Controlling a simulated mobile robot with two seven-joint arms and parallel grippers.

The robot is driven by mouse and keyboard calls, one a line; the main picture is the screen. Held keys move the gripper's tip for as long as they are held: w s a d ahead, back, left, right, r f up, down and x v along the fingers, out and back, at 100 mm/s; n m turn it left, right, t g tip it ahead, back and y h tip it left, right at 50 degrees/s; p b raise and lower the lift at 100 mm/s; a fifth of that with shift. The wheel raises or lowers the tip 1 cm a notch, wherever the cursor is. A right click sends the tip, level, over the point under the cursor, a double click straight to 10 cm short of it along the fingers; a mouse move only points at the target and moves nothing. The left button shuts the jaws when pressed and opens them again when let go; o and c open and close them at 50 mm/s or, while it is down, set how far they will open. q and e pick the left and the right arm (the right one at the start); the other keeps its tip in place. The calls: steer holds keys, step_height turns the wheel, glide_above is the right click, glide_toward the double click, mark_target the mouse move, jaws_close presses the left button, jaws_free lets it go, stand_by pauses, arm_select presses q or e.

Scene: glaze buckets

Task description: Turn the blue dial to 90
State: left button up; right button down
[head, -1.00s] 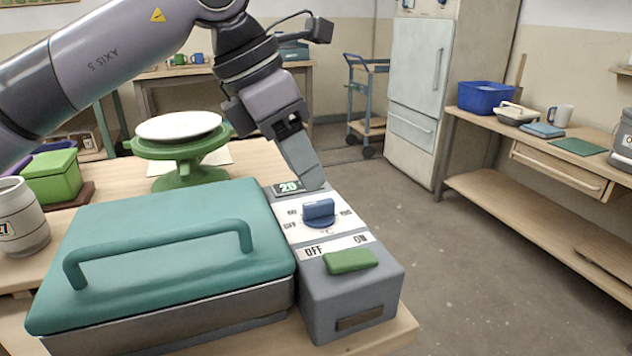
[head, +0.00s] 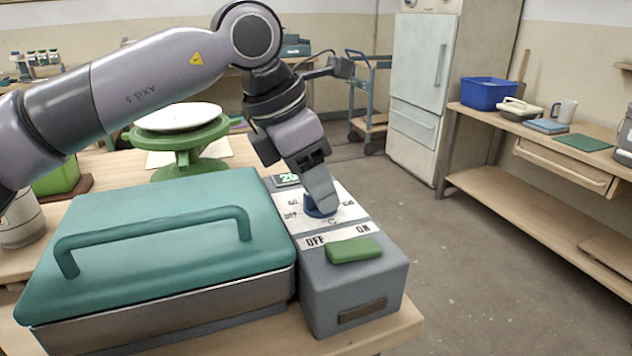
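The blue dial (head: 314,211) sits on the white panel of a grey control box (head: 352,282). My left gripper (head: 320,203) reaches down over the dial, its fingertips at the dial and covering most of it. I cannot tell whether the fingers are closed on it. A small green display (head: 287,179) behind the dial is partly hidden by the gripper; it read 20 a second ago. A green switch (head: 354,249) lies in front of the dial by the OFF and ON labels. My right gripper is not in view.
A teal-lidded metal box with a handle (head: 160,243) adjoins the control box on the left. A green stand with a white disc (head: 178,118) stands behind it. Free floor lies to the right, before a side bench (head: 520,200).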

arm_select(q)
jaws_close()
